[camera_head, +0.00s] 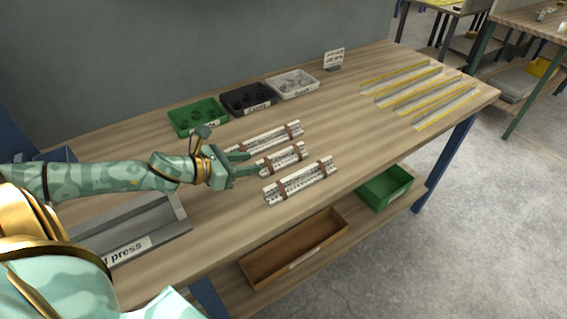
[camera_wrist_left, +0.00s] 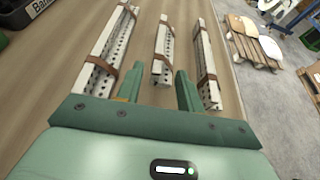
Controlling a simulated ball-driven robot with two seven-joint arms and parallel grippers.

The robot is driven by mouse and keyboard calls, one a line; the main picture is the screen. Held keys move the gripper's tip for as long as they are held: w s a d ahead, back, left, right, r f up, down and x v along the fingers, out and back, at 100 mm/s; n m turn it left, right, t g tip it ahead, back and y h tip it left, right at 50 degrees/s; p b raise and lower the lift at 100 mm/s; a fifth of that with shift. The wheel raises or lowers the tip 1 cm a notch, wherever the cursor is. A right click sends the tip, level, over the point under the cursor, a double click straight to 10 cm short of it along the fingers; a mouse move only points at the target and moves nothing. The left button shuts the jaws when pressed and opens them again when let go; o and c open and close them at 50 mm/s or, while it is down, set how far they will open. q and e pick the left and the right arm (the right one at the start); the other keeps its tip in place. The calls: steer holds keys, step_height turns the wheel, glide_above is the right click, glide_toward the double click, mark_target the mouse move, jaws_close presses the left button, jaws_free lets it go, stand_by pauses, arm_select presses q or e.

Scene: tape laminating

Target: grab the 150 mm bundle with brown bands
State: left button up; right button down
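Three pale, perforated bundles with brown bands lie side by side on the wooden table (camera_head: 345,103). The middle one (camera_head: 282,157) is the shortest. The back bundle (camera_head: 272,136) and the front bundle (camera_head: 300,181) are longer. No length markings are readable. My left gripper (camera_head: 250,162) is open and empty at the near end of the middle bundle. In the left wrist view the middle bundle (camera_wrist_left: 163,50) lies ahead, its near end about between the two fingertips (camera_wrist_left: 158,80). The back bundle (camera_wrist_left: 107,55) is on the left there, the front bundle (camera_wrist_left: 206,65) on the right. My right gripper is not in view.
Green (camera_head: 198,117), black (camera_head: 247,99) and white (camera_head: 293,84) trays line the back. A grey press (camera_head: 135,230) stands at the near left. Yellow-edged metal channels (camera_head: 420,95) lie at the far right. A brown crate (camera_head: 295,248) and green bin (camera_head: 385,187) sit on the lower shelf.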

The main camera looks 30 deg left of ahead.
mark_target(263, 160)
arm_select(q)
steer(key=b+x, duration=0.3)
steer(key=x, duration=0.1)
steer(key=shift+w+a+f+b, duration=0.1)
steer(key=shift+a+f+b, duration=0.05)
steer(key=shift+f+b, duration=0.15)
steer(key=shift+w+d+b, duration=0.2)
steer(key=shift+w+b, duration=0.15)
steer(key=shift+w, duration=0.1)
steer(key=shift+r, duration=0.1)
jaws_close()
